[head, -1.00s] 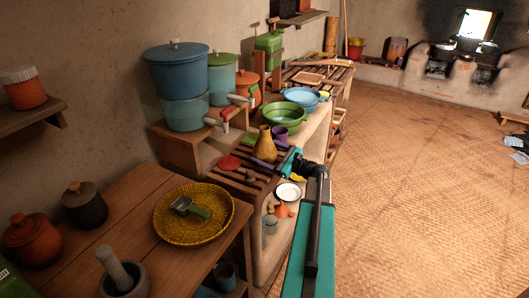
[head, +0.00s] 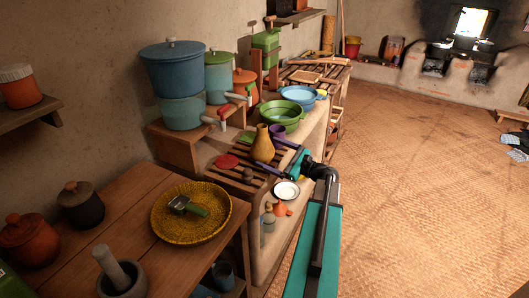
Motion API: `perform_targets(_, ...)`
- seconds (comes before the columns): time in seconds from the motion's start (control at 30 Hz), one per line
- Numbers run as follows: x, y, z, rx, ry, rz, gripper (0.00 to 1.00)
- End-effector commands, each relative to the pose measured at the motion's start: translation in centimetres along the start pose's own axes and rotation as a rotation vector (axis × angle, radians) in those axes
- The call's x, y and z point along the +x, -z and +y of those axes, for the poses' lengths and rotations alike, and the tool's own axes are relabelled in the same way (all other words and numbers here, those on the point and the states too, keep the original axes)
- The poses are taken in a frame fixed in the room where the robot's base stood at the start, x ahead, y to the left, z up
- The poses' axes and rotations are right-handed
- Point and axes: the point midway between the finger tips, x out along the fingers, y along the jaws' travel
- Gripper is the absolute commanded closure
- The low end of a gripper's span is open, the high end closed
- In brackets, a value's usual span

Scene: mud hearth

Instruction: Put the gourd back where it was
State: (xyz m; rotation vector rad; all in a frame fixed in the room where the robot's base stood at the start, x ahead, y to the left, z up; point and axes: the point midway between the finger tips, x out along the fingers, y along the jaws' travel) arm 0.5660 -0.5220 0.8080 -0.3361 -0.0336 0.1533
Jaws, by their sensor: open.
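The gourd (head: 262,147) is tan-yellow with a narrow neck. It stands upright on the slatted wooden rack beside the purple cup or ladle (head: 279,133). My gripper (head: 266,166) is low at the gourd's right front side, its dark fingers pointing left toward the gourd's base. The jaws are open and look empty. The fingers are small in the picture, and I cannot tell whether they touch the gourd.
A green basin (head: 282,116) and a blue basin (head: 300,95) stand behind the gourd. A red disc (head: 227,161) and small round items lie on the slats to its left. A white bowl (head: 287,190) sits below my wrist.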

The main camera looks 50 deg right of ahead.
Motion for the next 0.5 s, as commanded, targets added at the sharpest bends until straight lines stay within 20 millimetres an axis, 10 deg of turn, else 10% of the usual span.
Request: perform_targets(0.5, -6.9, 0.0, 0.0, -0.001, 0.000, 0.000, 0.06)
